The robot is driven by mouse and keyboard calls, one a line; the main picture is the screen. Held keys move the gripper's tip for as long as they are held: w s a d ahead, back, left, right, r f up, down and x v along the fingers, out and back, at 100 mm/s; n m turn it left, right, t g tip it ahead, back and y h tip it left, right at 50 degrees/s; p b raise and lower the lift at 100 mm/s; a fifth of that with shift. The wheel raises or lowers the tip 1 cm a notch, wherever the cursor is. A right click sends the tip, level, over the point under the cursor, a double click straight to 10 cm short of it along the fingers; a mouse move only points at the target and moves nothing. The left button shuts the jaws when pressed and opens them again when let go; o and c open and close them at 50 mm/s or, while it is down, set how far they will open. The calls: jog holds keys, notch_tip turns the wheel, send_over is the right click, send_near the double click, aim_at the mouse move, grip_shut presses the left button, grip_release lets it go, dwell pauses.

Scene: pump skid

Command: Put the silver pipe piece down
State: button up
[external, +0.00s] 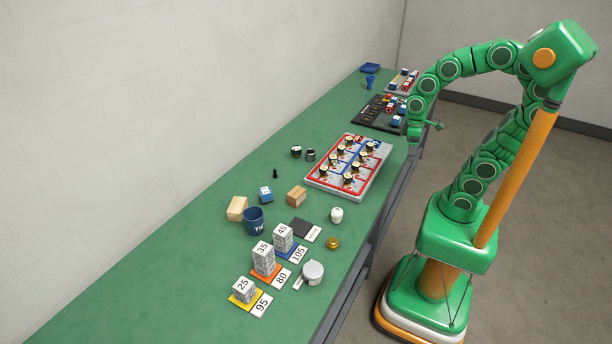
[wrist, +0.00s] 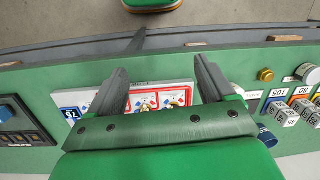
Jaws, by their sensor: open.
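My gripper (wrist: 163,82) is open in the wrist view, its two dark fingers spread wide with nothing visible between them. In the external view my gripper (external: 432,125) hangs over the bench's front edge, beyond the tray's right end. A small grey metallic cylinder (external: 310,156) stands on the green bench at the tray's far left corner; it may be the silver pipe piece, but it is too small to be sure. A similar dark cylinder (external: 296,153) stands beside it. Neither cylinder can be made out in the wrist view.
The tray (external: 310,182) with red and blue cells holds several small valve-like parts. It also shows below the fingers in the wrist view (wrist: 70,97). A black panel (external: 367,117) lies farther back. Number blocks, a blue mug (external: 253,221) and wooden blocks crowd the near bench.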

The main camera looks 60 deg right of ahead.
jog(key=w+f+n+t+y, duration=0.1)
jog(key=w+n+t, duration=0.1)
jog(key=w, duration=1.4)
jog(key=n+t, duration=0.2)
jog(key=t, duration=0.1)
send_near(311, 153)
jog(key=a+f, duration=0.2)
jog(key=shift+y, duration=0.3)
jog(key=shift+x, duration=3.3)
jog(key=shift+w, duration=0.15)
jog(key=c, duration=1.2)
jog(key=shift+r, duration=0.1)
